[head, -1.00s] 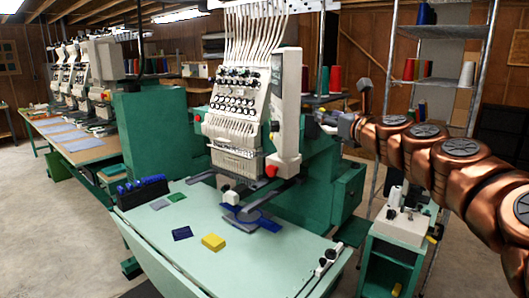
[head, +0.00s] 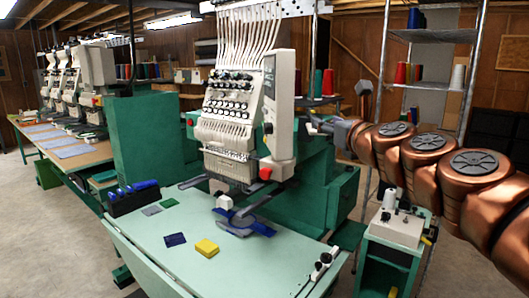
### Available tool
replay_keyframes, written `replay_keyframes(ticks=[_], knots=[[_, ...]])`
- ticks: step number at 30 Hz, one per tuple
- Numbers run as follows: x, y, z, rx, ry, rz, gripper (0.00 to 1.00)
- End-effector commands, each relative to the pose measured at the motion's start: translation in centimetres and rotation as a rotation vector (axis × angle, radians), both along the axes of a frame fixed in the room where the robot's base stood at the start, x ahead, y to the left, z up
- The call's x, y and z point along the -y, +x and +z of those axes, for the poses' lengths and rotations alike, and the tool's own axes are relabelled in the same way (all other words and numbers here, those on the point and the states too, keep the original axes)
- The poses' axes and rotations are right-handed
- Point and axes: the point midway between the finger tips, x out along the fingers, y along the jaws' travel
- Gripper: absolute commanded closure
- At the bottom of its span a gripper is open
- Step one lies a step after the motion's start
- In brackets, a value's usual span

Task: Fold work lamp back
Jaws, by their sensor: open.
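My gripper (head: 314,124) is at the left end of my copper arm, beside the right side of the embroidery machine head (head: 240,110). It is small and seen from the side, open, with nothing visible held in it. I cannot pick out the work lamp with certainty. A small brownish head on a thin stem (head: 362,88) stands up just behind my wrist; I cannot tell whether it is the lamp or part of my arm. A white block (head: 224,203) sits on the machine table (head: 150,235) next to a blue-grey hoop (head: 246,226).
A yellow block (head: 206,247) and dark blue patch (head: 175,239) lie on the table. A small green cart (head: 390,250) stands right of it, below my arm. A metal shelf (head: 432,35) with thread cones is behind. Concrete floor (head: 60,220) is clear at left.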

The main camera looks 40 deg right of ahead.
Motion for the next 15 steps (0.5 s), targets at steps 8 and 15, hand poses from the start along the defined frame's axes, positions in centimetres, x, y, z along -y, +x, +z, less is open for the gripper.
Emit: replay_keyframes(ticks=[8,15], knots=[[-2.8,0.7,-0.4,-0.062,-0.079,0.064,0.54],[-5.7,2.1,-1.0,-0.133,-0.184,0.138,0.54]])
